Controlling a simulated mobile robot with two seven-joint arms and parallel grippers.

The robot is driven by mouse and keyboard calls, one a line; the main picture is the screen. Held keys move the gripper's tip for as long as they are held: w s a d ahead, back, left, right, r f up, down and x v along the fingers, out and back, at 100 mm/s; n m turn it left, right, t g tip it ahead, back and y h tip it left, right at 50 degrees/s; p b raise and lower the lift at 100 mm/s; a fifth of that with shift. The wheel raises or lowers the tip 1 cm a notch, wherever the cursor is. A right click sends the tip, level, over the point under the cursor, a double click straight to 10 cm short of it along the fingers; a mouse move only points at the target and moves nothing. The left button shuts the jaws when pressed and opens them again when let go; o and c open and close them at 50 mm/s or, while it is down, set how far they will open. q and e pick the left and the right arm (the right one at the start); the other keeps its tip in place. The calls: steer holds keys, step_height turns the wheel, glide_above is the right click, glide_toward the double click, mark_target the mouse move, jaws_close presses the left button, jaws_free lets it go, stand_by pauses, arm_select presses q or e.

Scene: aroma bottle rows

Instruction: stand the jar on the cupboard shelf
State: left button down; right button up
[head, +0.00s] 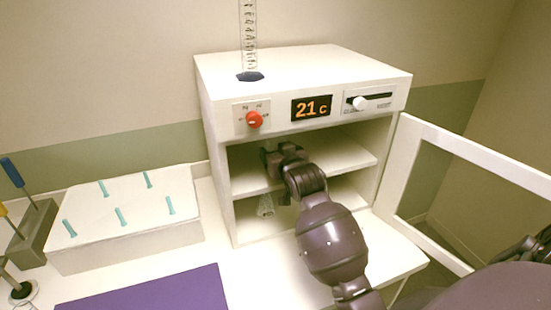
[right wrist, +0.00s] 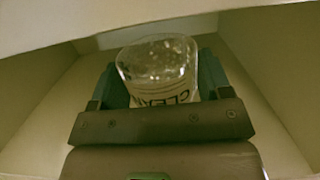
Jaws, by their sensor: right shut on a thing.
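The white cupboard (head: 223,105) stands open at the front, with a middle shelf (head: 345,152) inside. My right gripper (head: 277,158) reaches into the upper compartment, above the shelf. In the right wrist view, my right gripper (right wrist: 160,80) is shut on a clear glass jar (right wrist: 158,60) with dark lettering on a pale label. One finger is on each side of the jar. In the head view the jar is mostly or wholly hidden by the gripper. I cannot tell whether its base touches the shelf. My left gripper is not in view.
The open door (head: 460,145) is at the right. A ringed glass column (head: 248,40) stands on the cupboard top. A white box with teal pegs (head: 125,250) and a purple mat (head: 160,292) are at left.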

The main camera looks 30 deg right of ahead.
steer(key=shift+w+d, duration=0.15)
steer(key=shift+w, duration=0.55)
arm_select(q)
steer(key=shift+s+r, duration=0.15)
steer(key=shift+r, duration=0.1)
arm_select(e)
steer(key=shift+f, duration=1.75)
steer(key=shift+f, duration=0.15)
steer(key=o, duration=0.9)
steer(key=shift+o, duration=0.2)
steer(key=shift+s+r, duration=0.15)
steer(key=shift+r, duration=0.05)
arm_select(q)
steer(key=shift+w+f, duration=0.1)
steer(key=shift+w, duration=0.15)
arm_select(e)
steer(key=v, duration=1.1)
steer(key=shift+s, duration=0.3)
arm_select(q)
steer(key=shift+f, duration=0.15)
